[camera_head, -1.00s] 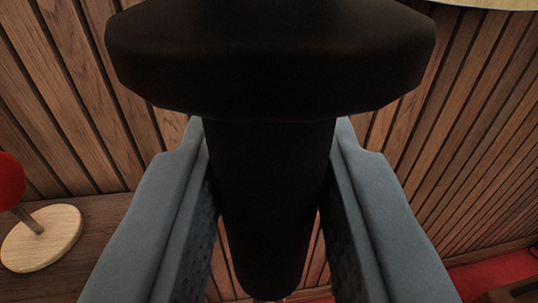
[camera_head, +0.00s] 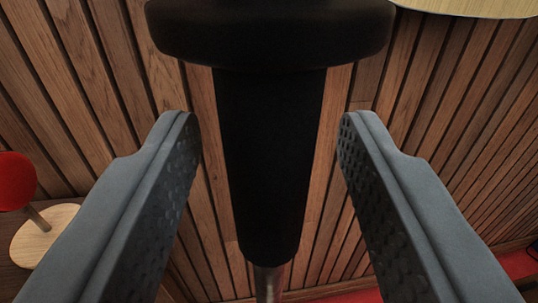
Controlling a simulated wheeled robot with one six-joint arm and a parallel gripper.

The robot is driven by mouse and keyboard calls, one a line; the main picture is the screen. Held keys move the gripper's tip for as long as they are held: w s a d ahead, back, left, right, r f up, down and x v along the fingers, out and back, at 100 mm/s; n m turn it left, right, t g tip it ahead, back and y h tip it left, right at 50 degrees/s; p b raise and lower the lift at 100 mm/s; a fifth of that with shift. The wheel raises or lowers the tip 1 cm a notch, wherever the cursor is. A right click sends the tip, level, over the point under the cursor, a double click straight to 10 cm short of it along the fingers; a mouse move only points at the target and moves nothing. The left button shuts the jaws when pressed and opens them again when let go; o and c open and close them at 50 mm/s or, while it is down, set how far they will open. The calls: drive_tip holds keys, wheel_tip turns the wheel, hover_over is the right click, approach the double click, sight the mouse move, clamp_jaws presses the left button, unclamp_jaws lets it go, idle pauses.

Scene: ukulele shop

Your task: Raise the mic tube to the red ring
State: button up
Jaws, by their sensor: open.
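The black mic tube (camera_head: 268,160) stands in the middle of the view, with a wide dark collar (camera_head: 270,35) at its top and a thin metal rod (camera_head: 268,283) below it. My gripper (camera_head: 268,130) is open, with one grey finger on each side of the tube. A clear gap shows between each finger and the tube, so neither touches it. No red ring that I can make out shows on the tube or rod.
A wall of wooden slats (camera_head: 90,100) fills the background. A red object on a round wooden base (camera_head: 42,235) stands at the left. A pale wooden disc edge (camera_head: 470,8) shows at the top right. A red surface (camera_head: 518,264) lies at the lower right.

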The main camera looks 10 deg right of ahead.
drive_tip(key=s+a, duration=0.2)
drive_tip(key=s, duration=1.3)
drive_tip(key=shift+s+a, duration=0.25)
drive_tip(key=shift+s, duration=0.15)
drive_tip(key=shift+s+r, duration=0.1)
drive_tip(key=s+r+n+y, duration=0.2)
drive_tip(key=s+r+y, duration=0.15)
drive_tip(key=s, duration=1.45)
drive_tip(key=s+d+f, duration=0.1)
drive_tip(key=s, duration=0.7)
drive_tip(key=s+d+f, duration=0.1)
drive_tip(key=s+f, duration=0.1)
drive_tip(key=s, duration=0.6)
drive_tip(key=shift+s+d+h, duration=0.2)
drive_tip(key=shift+d+h, duration=0.15)
